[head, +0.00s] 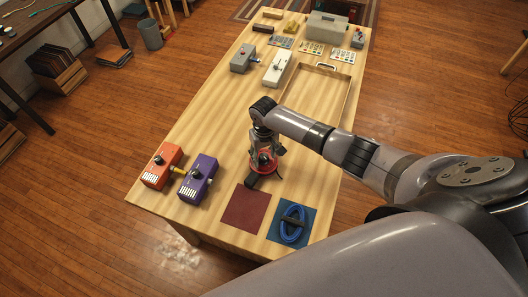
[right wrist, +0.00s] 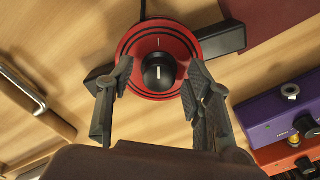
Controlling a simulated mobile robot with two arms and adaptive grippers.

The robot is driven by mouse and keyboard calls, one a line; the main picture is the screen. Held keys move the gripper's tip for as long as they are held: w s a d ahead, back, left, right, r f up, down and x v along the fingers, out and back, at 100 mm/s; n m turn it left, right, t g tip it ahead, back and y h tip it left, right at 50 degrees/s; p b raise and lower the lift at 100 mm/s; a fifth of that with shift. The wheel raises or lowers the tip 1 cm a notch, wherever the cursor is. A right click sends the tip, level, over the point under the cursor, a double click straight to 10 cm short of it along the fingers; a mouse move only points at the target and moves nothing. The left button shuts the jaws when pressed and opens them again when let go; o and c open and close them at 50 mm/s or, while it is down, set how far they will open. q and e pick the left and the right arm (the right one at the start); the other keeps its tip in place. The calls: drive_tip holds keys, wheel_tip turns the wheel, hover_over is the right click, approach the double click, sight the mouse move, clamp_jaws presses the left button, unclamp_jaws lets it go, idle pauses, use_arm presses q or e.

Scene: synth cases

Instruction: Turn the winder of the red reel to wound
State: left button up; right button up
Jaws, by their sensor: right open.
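The red reel (head: 263,166) sits on the wooden table under my right gripper (head: 265,150), which partly hides it in the head view. In the right wrist view the reel is a red disc (right wrist: 135,48) with dark rings and black parts sticking out on two sides. Its black winder knob (right wrist: 158,72) stands in the middle with a white line pointing to the top of the picture. My right gripper (right wrist: 158,68) is open, with one finger on each side of the knob. Both fingers look apart from the knob. My left gripper is not in view.
An orange box (head: 161,165) and a purple box (head: 198,178) stand left of the reel. A bare dark red mat (head: 245,208) and a teal mat (head: 274,233) bearing a blue coil (head: 293,222) lie at the near edge. A tray (head: 345,100) and other boxes stand farther back.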

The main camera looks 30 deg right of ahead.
sight(264, 157)
wheel_tip(264, 157, up, 12)
idle(0.4)
drive_tip(key=shift+f, duration=0.1)
idle(0.4)
